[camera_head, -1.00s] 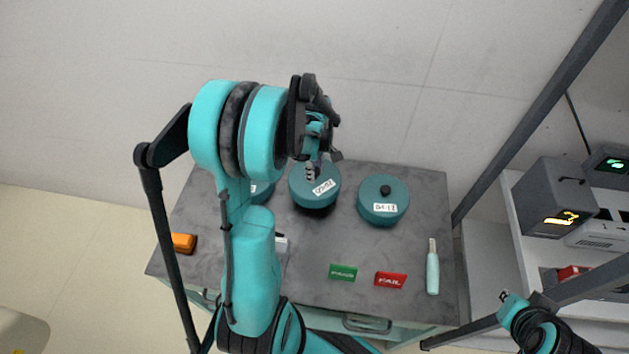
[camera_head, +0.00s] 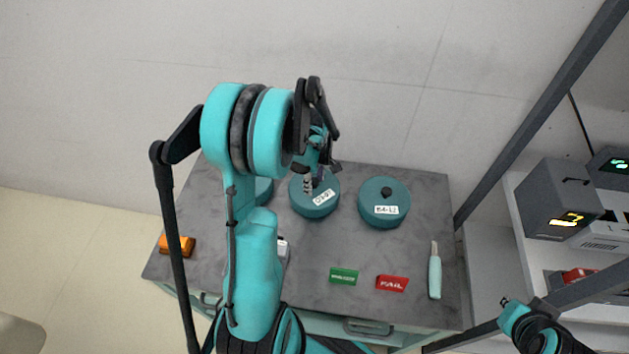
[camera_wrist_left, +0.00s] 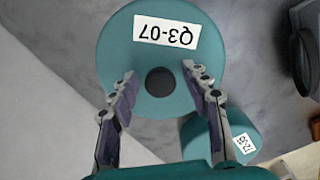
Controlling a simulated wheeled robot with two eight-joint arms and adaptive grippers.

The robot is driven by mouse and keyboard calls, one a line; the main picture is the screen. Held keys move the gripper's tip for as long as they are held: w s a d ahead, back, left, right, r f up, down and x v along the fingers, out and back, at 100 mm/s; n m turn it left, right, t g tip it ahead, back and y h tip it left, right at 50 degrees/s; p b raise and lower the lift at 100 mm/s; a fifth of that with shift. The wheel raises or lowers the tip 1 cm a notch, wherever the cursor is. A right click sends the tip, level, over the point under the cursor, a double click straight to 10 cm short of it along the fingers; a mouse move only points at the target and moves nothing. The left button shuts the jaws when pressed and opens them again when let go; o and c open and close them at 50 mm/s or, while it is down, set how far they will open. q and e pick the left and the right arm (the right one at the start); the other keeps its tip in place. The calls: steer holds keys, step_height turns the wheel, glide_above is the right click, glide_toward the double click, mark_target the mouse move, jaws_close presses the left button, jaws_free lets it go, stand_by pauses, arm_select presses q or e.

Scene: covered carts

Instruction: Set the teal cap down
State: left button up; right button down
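The teal cap with a black knob and a white label (camera_head: 322,209) sits at the middle of the back row on the grey cart top (camera_head: 240,280). In the left wrist view this teal cap (camera_wrist_left: 125,55) fills the upper middle, its label reading Q3-07 upside down. My left gripper (camera_head: 318,175) is directly over it. In the wrist view its fingers (camera_wrist_left: 160,82) stand apart on either side of the black knob, with gaps showing. My right gripper (camera_head: 507,303) is at the lower right, away from the cap; its finger state is too small to tell.
A teal lidded container (camera_head: 384,215) stands right of the cap; another (camera_head: 264,188) is partly hidden behind my left arm. A green tag (camera_head: 344,276), a red FAIL tag (camera_head: 392,284), a pale teal tool (camera_head: 435,275) and an orange block (camera_head: 180,246) lie nearer the front.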

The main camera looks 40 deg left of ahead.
arm_select(q)
steer(key=shift+r, duration=0.15)
step_height(320, 180, up, 11)
steer(key=p, duration=0.4)
steer(key=s+d+r+m+t, duration=0.3)
steer(key=s+d+r+m, duration=0.1)
steer(key=d+m, duration=0.5)
steer(key=s+d+r+m+t, duration=0.4)
steer(key=s+d+r+m, duration=0.1)
steer(key=d+m, duration=0.5)
steer(key=shift+s+d, duration=0.15)
steer(key=shift+d, duration=0.1)
steer(key=shift+r, duration=0.1)
